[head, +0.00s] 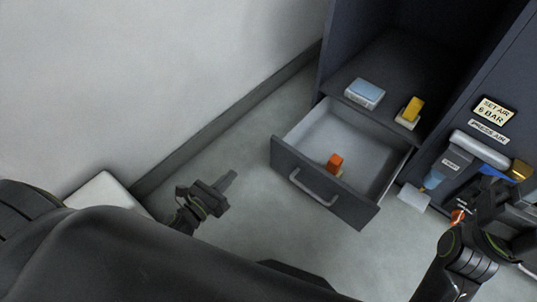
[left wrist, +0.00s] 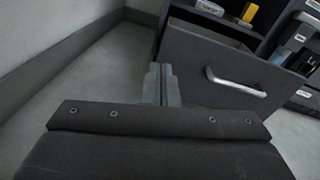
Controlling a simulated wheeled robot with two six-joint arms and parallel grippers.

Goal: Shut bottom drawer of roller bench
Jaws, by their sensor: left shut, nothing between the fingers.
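The bottom drawer (head: 350,204) of the dark grey bench is pulled out, with a metal bar handle (head: 313,187) on its front. An orange and pale object (head: 336,163) lies inside it. My left gripper (head: 228,181) is shut and empty, to the left of the drawer front and apart from it in the head view. In the left wrist view its fingertips (left wrist: 160,72) show in front of the left part of the drawer front (left wrist: 215,65), left of the handle (left wrist: 235,84). My right arm shows at the lower right of the head view; its fingertips cannot be made out.
A blue-and-white box (head: 365,93) and a yellow item (head: 413,109) sit on the shelf above the drawer. Signs (head: 494,111) and fittings are on the bench's right side. A pale wall (head: 150,80) stands at left. Floor between wall and drawer is clear.

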